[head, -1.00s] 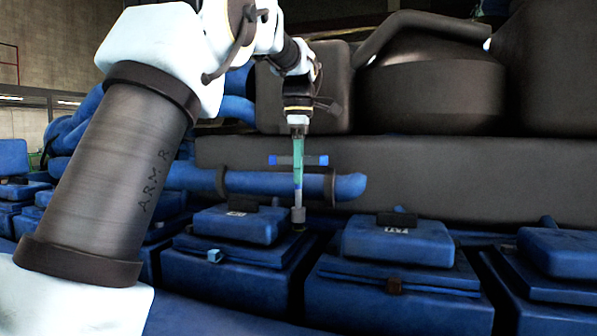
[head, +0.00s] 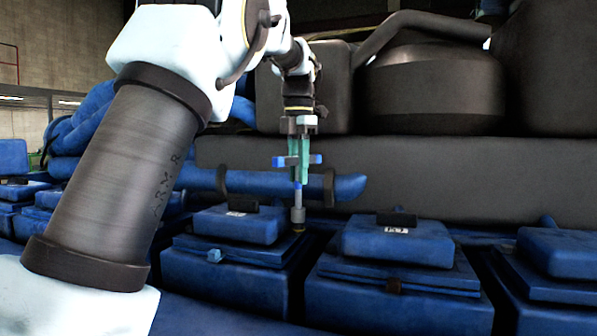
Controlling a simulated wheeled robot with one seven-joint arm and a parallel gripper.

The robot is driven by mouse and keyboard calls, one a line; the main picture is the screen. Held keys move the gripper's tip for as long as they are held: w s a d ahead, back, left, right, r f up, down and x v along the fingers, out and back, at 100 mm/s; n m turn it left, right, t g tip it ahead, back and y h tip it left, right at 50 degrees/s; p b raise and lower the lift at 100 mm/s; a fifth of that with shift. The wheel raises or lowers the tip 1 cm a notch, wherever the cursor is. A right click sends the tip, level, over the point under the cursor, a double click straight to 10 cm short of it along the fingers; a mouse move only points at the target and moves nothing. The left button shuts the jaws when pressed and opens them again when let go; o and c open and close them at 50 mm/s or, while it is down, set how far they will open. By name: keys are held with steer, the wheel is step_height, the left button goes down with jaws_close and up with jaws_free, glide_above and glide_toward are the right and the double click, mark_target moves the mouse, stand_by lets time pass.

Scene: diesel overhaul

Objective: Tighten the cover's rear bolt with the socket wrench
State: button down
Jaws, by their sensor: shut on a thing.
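My gripper (head: 299,180) points straight down, its green fingers shut on the socket wrench. The wrench's blue cross handle (head: 279,162) sticks out on both sides of the fingers. Its grey shaft runs down to a dark socket (head: 298,215). The socket stands upright at the rear right corner of a blue cover (head: 238,225), which has a black grip and a small label on top. A small brassy bit, perhaps the rear bolt, shows just under the socket (head: 299,231). Most of the bolt is hidden, so I cannot tell how far the socket sits over it.
A second blue cover (head: 397,240) stands to the right, with a dark gap between the two blocks. A blue pipe (head: 265,183) with dark clamps runs close behind the wrench. A long grey housing (head: 440,180) lies behind. More blue covers stand at both sides.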

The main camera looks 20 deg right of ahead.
steer(key=n, duration=0.5)
steer(key=shift+n, duration=0.4)
steer(key=shift+f, duration=0.15)
